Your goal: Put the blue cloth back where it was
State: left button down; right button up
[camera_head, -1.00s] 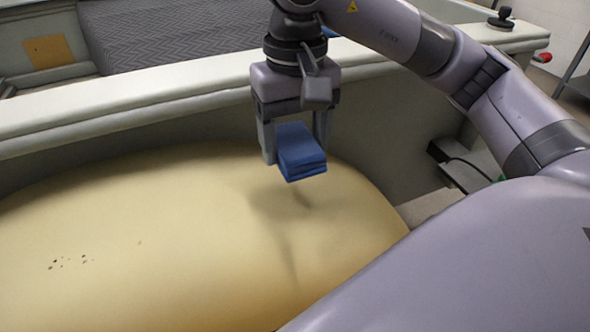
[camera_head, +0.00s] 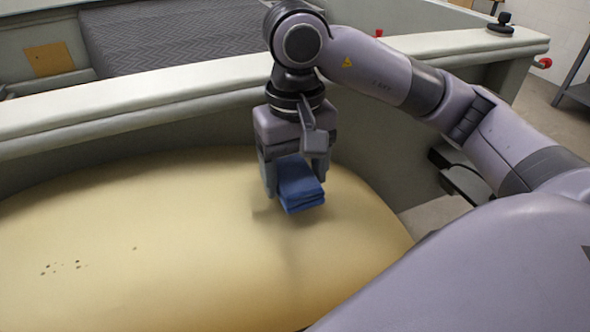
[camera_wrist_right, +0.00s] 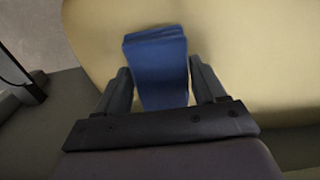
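The blue cloth (camera_head: 301,187) is a small folded stack of layers. My right gripper (camera_head: 295,183) points down over the pale yellow rounded surface (camera_head: 160,240) and is shut on the cloth, with one finger on each side. The cloth hangs low, just above or touching the surface; I cannot tell which. In the right wrist view the cloth (camera_wrist_right: 157,62) sits between the two fingers of the right gripper (camera_wrist_right: 160,72), its far end sticking out over the yellow surface. My left gripper is not in view.
A pale raised wall with a rim (camera_head: 120,108) runs behind the yellow surface. Beyond it lies a grey patterned pad (camera_head: 170,35). A black knob (camera_head: 501,23) stands on the rim at right. The yellow surface is clear to the left, with small dark specks.

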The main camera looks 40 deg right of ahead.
aim_at(296, 173)
jog(key=o, duration=0.3)
jog(key=shift+r, duration=0.1)
notch_tip(296, 173, up, 12)
jog(key=p, duration=0.2)
jog(key=shift+p, duration=0.4)
jog(key=shift+s, duration=0.1)
dwell(0.5)
